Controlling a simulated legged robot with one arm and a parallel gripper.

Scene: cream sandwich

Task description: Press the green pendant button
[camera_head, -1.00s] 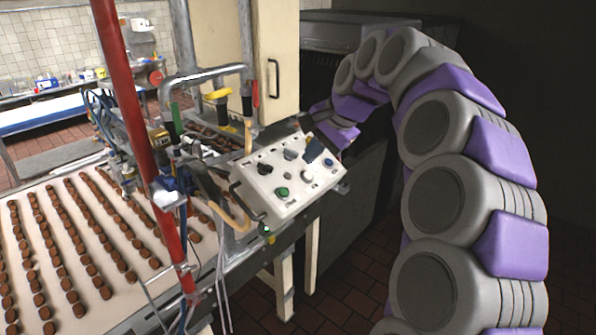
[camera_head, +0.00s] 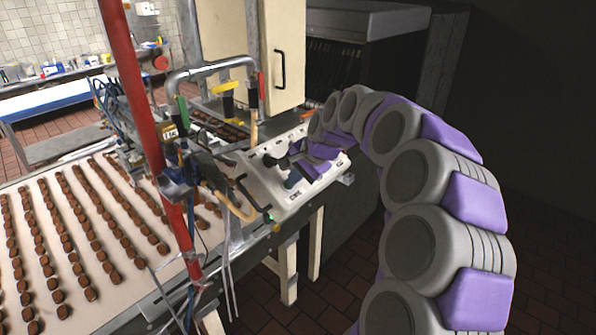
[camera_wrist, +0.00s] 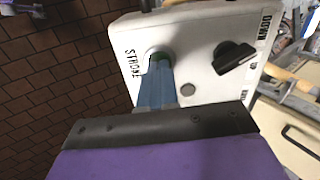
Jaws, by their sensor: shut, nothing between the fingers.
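The white control panel (camera_head: 265,183) is tilted on the machine's front corner. In the wrist view its face (camera_wrist: 205,85) carries a green button (camera_wrist: 159,57), mostly hidden behind the tip of my gripper (camera_wrist: 160,66). My gripper's blue fingers are shut together and empty, with their tip over the green button. I cannot tell whether the tip touches or presses it. In the head view my gripper (camera_head: 291,181) is low over the panel's front part and hides the button there.
A black selector knob (camera_wrist: 233,57) is right of the green button. A small green light (camera_head: 276,228) is below the panel. A red post (camera_head: 150,130) and a conveyor (camera_head: 110,260) with rows of brown pieces stand left. Dark floor is open at right.

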